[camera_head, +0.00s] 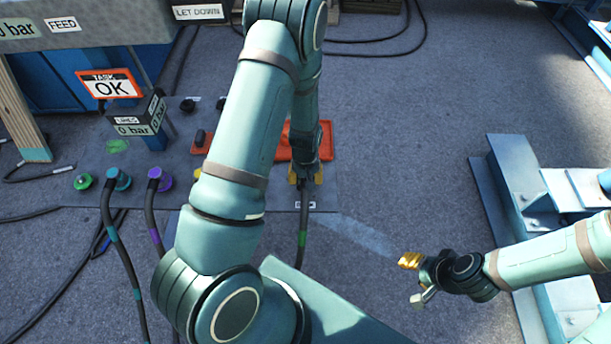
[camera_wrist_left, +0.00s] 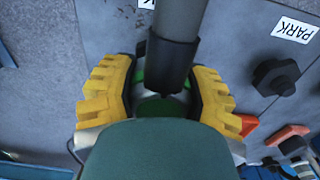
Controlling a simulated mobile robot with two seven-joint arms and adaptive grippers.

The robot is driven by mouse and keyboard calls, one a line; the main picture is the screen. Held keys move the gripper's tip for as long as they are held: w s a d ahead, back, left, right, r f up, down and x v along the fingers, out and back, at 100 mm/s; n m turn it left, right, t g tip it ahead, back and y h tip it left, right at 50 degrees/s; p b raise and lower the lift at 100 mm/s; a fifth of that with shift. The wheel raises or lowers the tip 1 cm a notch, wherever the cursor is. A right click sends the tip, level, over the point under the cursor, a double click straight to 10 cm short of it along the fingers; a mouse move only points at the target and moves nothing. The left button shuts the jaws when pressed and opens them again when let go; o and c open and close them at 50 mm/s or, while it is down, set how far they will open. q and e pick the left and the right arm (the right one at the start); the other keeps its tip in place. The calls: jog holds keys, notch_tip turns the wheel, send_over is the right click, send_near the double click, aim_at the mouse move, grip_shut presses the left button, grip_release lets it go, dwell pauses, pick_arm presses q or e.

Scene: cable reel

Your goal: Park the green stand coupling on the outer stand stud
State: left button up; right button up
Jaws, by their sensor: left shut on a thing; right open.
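My left gripper (camera_head: 305,174) is at the right part of the grey floor plate. Its yellow fingers (camera_wrist_left: 158,100) are shut on the green stand coupling (camera_wrist_left: 158,106), mostly hidden behind the gripper body and a dark hose end. A black hose with a green band (camera_head: 303,238) runs from it toward the picture's bottom. In the left wrist view a dark stud (camera_wrist_left: 275,77) stands right of the gripper, near a PARK label (camera_wrist_left: 295,27). Whether it is the outer stud, or whether a stud is under the coupling, I cannot tell. My right gripper (camera_head: 412,279) is open and empty over the floor.
Teal (camera_head: 118,179) and purple (camera_head: 160,179) couplings with hoses and a green knob (camera_head: 83,181) are on the plate's left. An OK sign (camera_head: 110,86) stands behind. A red-orange block (camera_head: 323,142) lies beside my left arm. Blue frames (camera_head: 510,190) stand right; the middle floor is clear.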

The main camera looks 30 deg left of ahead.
pick_arm(q)
jog(key=shift+f+b, duration=0.4)
jog(key=shift+f, duration=0.25)
dwell(0.5)
jog(key=o, duration=1.4)
jog(key=shift+r, duration=0.1)
notch_tip(320, 180, up, 12)
jog(key=shift+f, duration=0.1)
